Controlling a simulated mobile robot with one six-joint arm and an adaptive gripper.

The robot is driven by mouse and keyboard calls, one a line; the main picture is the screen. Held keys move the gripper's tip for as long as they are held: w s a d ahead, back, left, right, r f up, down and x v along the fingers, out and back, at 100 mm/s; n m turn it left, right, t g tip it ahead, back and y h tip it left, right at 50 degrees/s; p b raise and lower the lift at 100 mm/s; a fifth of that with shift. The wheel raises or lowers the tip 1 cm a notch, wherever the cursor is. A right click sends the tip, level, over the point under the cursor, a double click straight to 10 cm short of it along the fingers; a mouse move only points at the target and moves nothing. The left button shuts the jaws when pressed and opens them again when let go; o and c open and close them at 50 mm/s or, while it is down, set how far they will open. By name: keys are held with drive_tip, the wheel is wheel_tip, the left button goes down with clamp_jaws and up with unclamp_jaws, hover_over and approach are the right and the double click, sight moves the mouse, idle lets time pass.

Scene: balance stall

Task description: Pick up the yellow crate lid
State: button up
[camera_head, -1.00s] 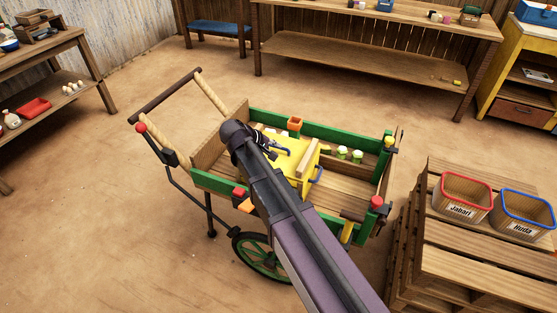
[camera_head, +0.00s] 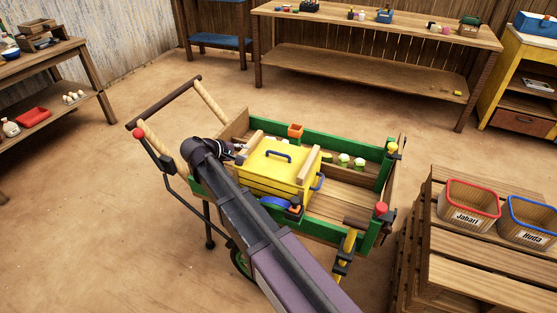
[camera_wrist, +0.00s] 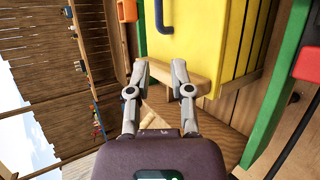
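The yellow crate lid (camera_head: 268,164) lies on top of the yellow crate (camera_head: 275,186) in the green cart, with a blue handle (camera_head: 279,154) standing up from it. In the wrist view the lid (camera_wrist: 200,35) fills the upper right, and part of its blue handle (camera_wrist: 163,18) shows at the top. In the head view my wrist partly hides the gripper.
Several green-and-white items (camera_head: 346,160) are right of the crate. A pallet stack at right bears a red-rimmed bin (camera_head: 468,203) and a blue-rimmed bin (camera_head: 531,219).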

sight(272, 153)
drive_tip(key=b+x, duration=0.3)
drive_tip(key=x, duration=0.3)
drive_tip(key=shift+w+d+f, duration=0.15)
drive_tip(key=shift+f, duration=0.15)
drive_tip(key=shift+b+x, duration=0.5)
drive_tip(key=shift+x, duration=0.3)
drive_tip(key=shift+r, duration=0.15)
drive_tip(key=shift+w+d, duration=0.1)
drive_tip(key=shift+b+x, duration=1.3)
drive_tip(key=shift+x, duration=1.2)
drive_tip(key=shift+d, duration=0.1)
clamp_jaws()
